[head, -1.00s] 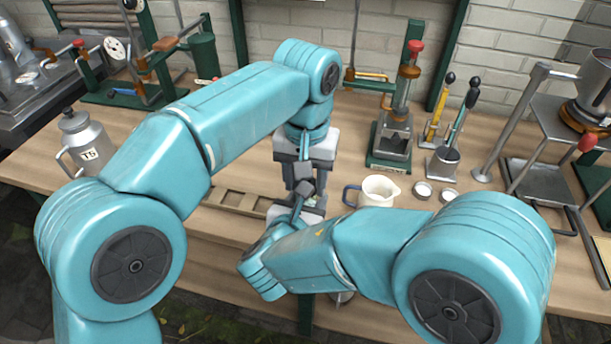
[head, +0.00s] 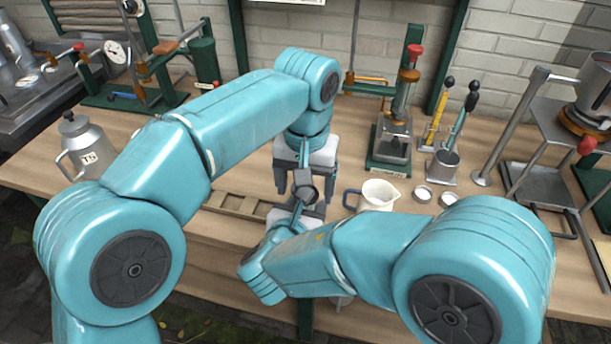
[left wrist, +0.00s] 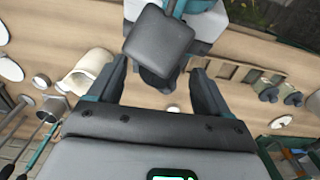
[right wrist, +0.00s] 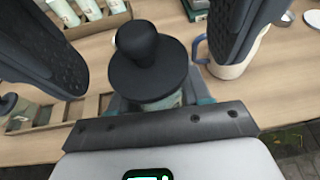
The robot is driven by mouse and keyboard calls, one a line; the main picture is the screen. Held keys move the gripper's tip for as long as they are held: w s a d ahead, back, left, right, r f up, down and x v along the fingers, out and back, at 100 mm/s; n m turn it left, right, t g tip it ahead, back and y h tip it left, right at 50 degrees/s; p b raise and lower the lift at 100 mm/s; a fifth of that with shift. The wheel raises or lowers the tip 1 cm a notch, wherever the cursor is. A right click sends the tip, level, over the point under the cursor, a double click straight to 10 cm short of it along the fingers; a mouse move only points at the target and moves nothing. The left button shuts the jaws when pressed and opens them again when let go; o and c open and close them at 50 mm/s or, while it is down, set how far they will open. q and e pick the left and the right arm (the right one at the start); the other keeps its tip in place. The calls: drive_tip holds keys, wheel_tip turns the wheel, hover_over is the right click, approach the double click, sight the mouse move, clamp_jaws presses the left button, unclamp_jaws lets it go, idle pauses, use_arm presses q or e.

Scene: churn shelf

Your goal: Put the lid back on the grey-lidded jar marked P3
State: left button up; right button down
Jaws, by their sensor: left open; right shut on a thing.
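A jar (right wrist: 167,101) with a pale greenish body stands between the fingers of my right gripper (right wrist: 160,95), which is shut on it. A dark grey round lid with a knob (right wrist: 148,66) lies on the jar's top and looks level. Whether it is fully seated I cannot tell. No P3 mark is readable. My left gripper (head: 298,178) is open. Its dark fingers stand apart on both sides of the lid in the right wrist view. In the left wrist view, a dark round part, likely the lid (left wrist: 155,82), shows between its fingers, partly hidden by a dark block of my right arm.
A wooden rack (head: 238,204) lies left of the grippers. A metal can marked T5 (head: 88,145) is far left; a green-based press (head: 393,140) stands behind.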

use_arm(q)
wheel_tip(320, 180, up, 7)
idle(0.3)
idle(0.4)
drive_tip(key=s+a+f+n+g, duration=0.1)
drive_tip(key=a+f+n, duration=0.2)
drive_tip(key=a+f, duration=0.6)
drive_tip(key=a+f+n, duration=0.2)
drive_tip(key=a+f, duration=0.4)
drive_tip(key=a, duration=0.6)
drive_tip(key=s+d+f+h, duration=0.2)
drive_tip(key=s+d+f, duration=0.1)
drive_tip(key=f, duration=0.7)
drive_tip(key=s+d+f+h, duration=0.1)
drive_tip(key=s+d+f, duration=0.15)
drive_tip(key=f, duration=0.75)
drive_tip(key=s+d+f+t+h, duration=0.1)
drive_tip(key=s+d+f, duration=0.3)
drive_tip(key=s+f, duration=0.6)
drive_tip(key=s, duration=0.3)
drive_tip(key=shift+s+f, duration=0.15)
drive_tip(key=shift+s, duration=0.25)
